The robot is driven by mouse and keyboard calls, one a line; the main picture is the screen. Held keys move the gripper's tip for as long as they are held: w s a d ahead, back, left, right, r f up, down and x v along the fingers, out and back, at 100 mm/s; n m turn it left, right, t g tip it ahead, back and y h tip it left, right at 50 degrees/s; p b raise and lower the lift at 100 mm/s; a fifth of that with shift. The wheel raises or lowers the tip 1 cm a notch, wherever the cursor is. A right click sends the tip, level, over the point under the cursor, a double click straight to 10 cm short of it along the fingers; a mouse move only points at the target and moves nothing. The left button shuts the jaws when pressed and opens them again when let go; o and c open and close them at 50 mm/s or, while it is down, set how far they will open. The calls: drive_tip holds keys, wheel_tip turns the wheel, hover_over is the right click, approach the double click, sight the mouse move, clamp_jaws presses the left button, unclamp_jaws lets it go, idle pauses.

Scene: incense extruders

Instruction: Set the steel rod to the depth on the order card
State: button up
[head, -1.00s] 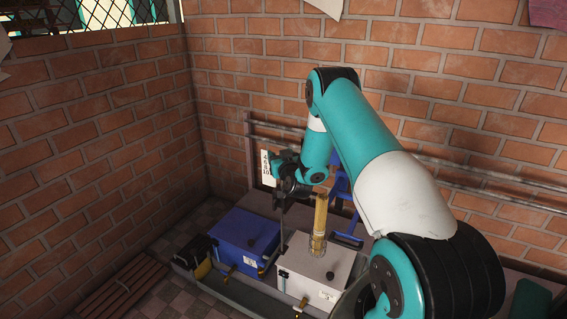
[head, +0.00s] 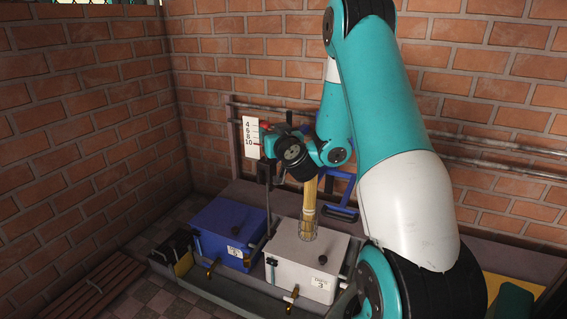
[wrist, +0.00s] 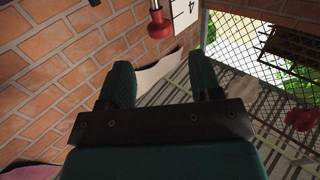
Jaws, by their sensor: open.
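A white scale plate (head: 250,137) with numbers 4 to 10 stands upright by the back wall. Its edge with a 4 also shows in the wrist view (wrist: 183,14). A thin upright rod (head: 269,196) stands below it between the two boxes; I cannot tell if it is the steel rod. In the wrist view a red knob (wrist: 160,26) on a short metal stem is beside the scale, beyond my fingertips. My gripper (wrist: 160,76) is open and empty, its two teal fingers apart. In the head view my wrist hides part of this area. Small cards show on the boxes.
A blue box (head: 225,222) and a white box (head: 285,245) stand side by side in a grey trough, with brass taps in front. A bamboo-coloured tube (head: 309,205) rises from the white box. A blue frame (head: 340,212) is behind it. Pipes run along the brick wall.

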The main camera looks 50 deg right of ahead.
drive_tip(key=b+v, duration=0.5)
drive_tip(key=v, duration=0.2)
drive_tip(key=shift+s, duration=0.15)
idle(0.3)
